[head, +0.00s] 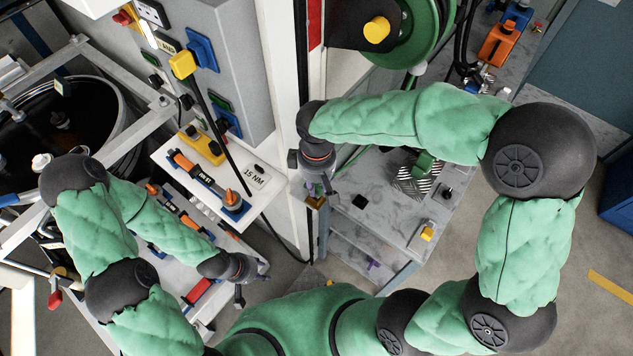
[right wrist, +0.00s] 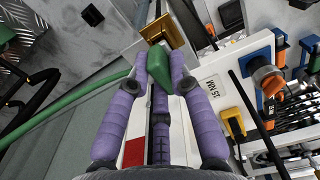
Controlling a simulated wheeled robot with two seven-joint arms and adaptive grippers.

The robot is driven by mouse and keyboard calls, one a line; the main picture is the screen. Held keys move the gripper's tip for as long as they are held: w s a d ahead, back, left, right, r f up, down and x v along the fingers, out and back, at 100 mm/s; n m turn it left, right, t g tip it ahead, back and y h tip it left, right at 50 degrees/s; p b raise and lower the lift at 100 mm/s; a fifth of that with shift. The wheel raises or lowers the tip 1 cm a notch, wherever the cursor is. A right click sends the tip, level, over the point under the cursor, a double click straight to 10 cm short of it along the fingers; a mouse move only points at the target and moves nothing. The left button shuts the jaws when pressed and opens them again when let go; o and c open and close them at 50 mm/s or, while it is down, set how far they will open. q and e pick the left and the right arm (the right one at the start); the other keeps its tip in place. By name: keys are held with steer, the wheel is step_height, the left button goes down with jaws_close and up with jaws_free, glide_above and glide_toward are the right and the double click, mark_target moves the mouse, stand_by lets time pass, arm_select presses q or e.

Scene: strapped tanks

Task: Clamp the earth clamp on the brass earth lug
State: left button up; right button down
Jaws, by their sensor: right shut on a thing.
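The green earth clamp (right wrist: 158,66) is held between the purple fingers of my right gripper (right wrist: 160,85) in the right wrist view. Its tip points at the brass earth lug (right wrist: 163,32), a gold-coloured block on a white post. The tip overlaps the lug's near edge; I cannot tell whether the clamp's jaws are around it. In the head view my right gripper (head: 328,188) is beside the post, just above the lug (head: 315,202), and mostly hides the clamp. My left gripper (head: 240,296) hangs low over the left bench, too small to read.
A green cable (right wrist: 75,103) runs from the clamp to the left. A white shelf with a torque tool (head: 205,178) and a 15 NM label stands left of the post. A grey bench (head: 385,215) lies right of it. A green reel (head: 418,35) is above.

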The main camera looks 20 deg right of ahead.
steer(key=shift+f+b, duration=0.35)
steer(key=shift+f, duration=0.35)
steer(key=c, duration=1)
jaws_free()
steer(key=shift+c, duration=0.2)
steer(key=shift+r, duration=0.1)
step_height(320, 180, up, 12)
steer(key=o, duration=1)
steer(key=shift+o, duration=0.2)
